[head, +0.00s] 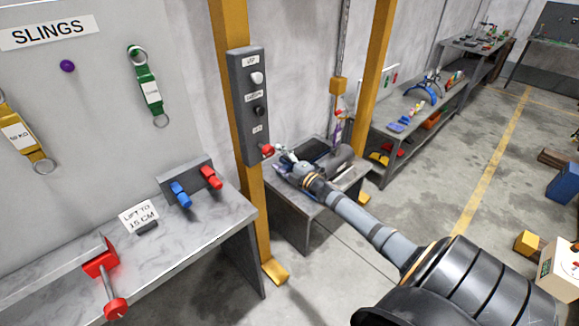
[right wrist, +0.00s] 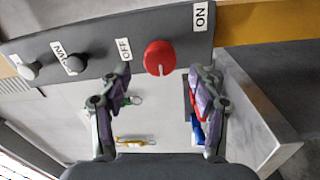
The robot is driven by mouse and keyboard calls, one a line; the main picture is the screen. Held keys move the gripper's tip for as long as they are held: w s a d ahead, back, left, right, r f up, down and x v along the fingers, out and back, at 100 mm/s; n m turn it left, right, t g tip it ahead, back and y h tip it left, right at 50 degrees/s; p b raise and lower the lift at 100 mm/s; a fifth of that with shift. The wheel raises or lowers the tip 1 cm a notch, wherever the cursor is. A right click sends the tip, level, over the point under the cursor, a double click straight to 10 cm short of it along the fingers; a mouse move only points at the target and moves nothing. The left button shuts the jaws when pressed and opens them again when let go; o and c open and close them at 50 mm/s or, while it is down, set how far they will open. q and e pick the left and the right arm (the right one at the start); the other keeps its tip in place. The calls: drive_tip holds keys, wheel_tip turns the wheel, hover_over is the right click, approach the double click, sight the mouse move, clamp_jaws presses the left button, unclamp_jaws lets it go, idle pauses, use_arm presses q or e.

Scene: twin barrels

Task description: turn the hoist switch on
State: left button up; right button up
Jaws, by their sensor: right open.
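The hoist switch is a round red knob (head: 267,150) low on a grey control box (head: 236,95) fixed to a yellow post. In the right wrist view the red knob (right wrist: 159,55) sits between an OFF label (right wrist: 124,50) and an ON label (right wrist: 201,15). A short pale mark shows on the knob's lower part in that view. My right gripper (head: 283,155) is just right of the knob in the head view. In the right wrist view my right gripper (right wrist: 160,84) is open, its fingers spread to either side of the knob, with nothing held. My left gripper is not in view.
A white button (head: 257,78) and a black button (head: 258,111) sit above the knob. A workbench (head: 185,230) with red and blue handled items stands left of the post. A low table (head: 300,205) stands behind my right arm.

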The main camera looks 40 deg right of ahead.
drive_tip(key=s, duration=0.6)
drive_tip(key=shift+d+f, duration=0.15)
drive_tip(key=shift+d, duration=0.05)
drive_tip(key=shift+f, duration=0.1)
idle(0.3)
drive_tip(key=s+d+f+m+g+h, duration=0.1)
drive_tip(key=s+f+m+g, duration=0.3)
drive_tip(key=f, duration=0.7)
drive_tip(key=s+d+f+m+g+h, duration=0.1)
drive_tip(key=s+f+m, duration=0.1)
drive_tip(key=s+f, duration=0.6)
drive_tip(key=s+d+f+m+g+h, duration=0.1)
drive_tip(key=s+f+m+g+h, duration=0.2)
drive_tip(key=f, duration=1)
drive_tip(key=s+a+f+m+g+y, duration=0.1)
drive_tip(key=s+a+f+m+g, duration=0.1)
drive_tip(key=s+a+f, duration=0.4)
drive_tip(key=s+a+f+m+g+y, duration=0.1)
drive_tip(key=s+a+f+m+g, duration=0.2)
drive_tip(key=s, duration=1.2)
drive_tip(key=s+a+f+m+g+y, duration=0.1)
drive_tip(key=s+a+f+g, duration=0.3)
drive_tip(key=s+a+f, duration=0.5)
wheel_tip(320, 180, down, 2)
drive_tip(key=shift+s+f+m, duration=0.2)
drive_tip(key=shift+s+m, duration=0.45)
drive_tip(key=shift+m, duration=0.25)
